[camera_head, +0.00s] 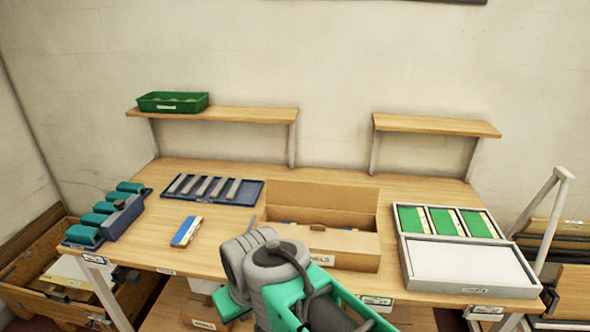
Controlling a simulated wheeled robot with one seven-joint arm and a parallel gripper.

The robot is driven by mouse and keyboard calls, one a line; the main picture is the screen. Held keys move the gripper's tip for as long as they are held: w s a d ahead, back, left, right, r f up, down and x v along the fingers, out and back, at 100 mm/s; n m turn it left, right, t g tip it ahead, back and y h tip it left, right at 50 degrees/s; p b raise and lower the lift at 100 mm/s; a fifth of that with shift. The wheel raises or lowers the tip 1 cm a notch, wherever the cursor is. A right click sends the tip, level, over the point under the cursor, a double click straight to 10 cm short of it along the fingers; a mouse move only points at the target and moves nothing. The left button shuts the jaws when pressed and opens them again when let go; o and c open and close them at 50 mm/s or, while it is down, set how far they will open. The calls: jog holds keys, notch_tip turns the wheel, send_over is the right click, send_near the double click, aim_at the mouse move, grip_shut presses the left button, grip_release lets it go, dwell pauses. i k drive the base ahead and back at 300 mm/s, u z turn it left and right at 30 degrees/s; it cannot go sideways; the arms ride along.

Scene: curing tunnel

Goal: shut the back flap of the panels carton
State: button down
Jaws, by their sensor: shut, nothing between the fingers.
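The panels carton (365,262) is a brown cardboard box on the bench, right of centre, with a white label on its front. Its back flap (320,195) stands up along the rear edge. A flap (340,240) lies across the front part of the top. A dark opening shows between the two, with something blue at its left. My grey and teal arm reaches up from the bottom and covers the carton's front left corner. My gripper cannot be made out; the arm hides that area.
A blue tray of grey bars (255,200) lies left of the carton, a small blue-and-white box (186,231) nearer the front. A white tray with green panels (404,262) stands close on the right. Two wall shelves (240,115) (440,124) overhang the back; the left holds a green bin (172,102).

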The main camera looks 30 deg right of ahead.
aim_at(316, 195)
jog(key=z, duration=0.55)
jog(key=i, duration=0.95)
jog(key=z, duration=0.85)
